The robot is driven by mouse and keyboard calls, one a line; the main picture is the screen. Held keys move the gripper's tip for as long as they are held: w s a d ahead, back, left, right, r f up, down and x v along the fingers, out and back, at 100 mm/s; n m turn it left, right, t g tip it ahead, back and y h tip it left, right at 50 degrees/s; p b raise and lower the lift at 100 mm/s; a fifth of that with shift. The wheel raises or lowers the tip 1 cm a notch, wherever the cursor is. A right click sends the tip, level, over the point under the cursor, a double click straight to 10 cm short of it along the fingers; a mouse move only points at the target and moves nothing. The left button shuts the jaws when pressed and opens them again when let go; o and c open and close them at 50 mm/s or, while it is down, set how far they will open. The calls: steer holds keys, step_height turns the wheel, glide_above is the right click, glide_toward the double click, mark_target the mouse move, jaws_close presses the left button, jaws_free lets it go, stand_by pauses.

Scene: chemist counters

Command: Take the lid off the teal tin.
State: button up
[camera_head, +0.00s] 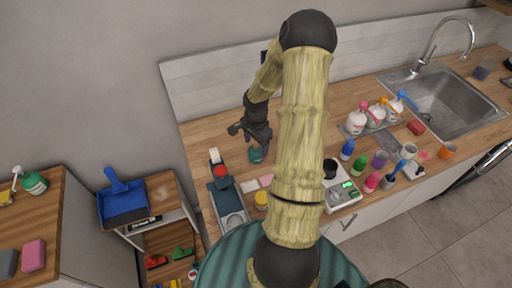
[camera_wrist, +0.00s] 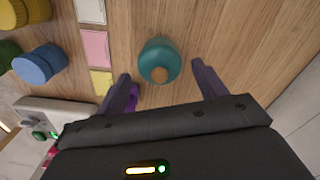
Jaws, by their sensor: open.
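The teal tin (camera_wrist: 158,52) stands on the wooden counter, with a lid bearing a round tan knob (camera_wrist: 160,75) on the side nearest my gripper in the wrist view. In the head view the tin (camera_head: 256,156) shows just below my gripper (camera_head: 248,132), partly hidden by it. My gripper is open and empty. In the wrist view its two dark fingers (camera_wrist: 160,74) are spread to the left and right of the tin, with clear gaps on both sides. I cannot tell how far above the tin the fingertips are.
White, pink and yellow cards (camera_wrist: 95,47) lie left of the tin in the wrist view, with a blue jar (camera_wrist: 40,63) beyond. A scale (camera_head: 342,194) stands to the right. Counter right of the tin is clear.

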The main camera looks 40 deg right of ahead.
steer(key=shift+f, duration=0.45)
steer(key=shift+c, duration=0.4)
steer(key=shift+s, duration=0.1)
steer(key=c, duration=1.1)
steer(key=shift+o, duration=0.2)
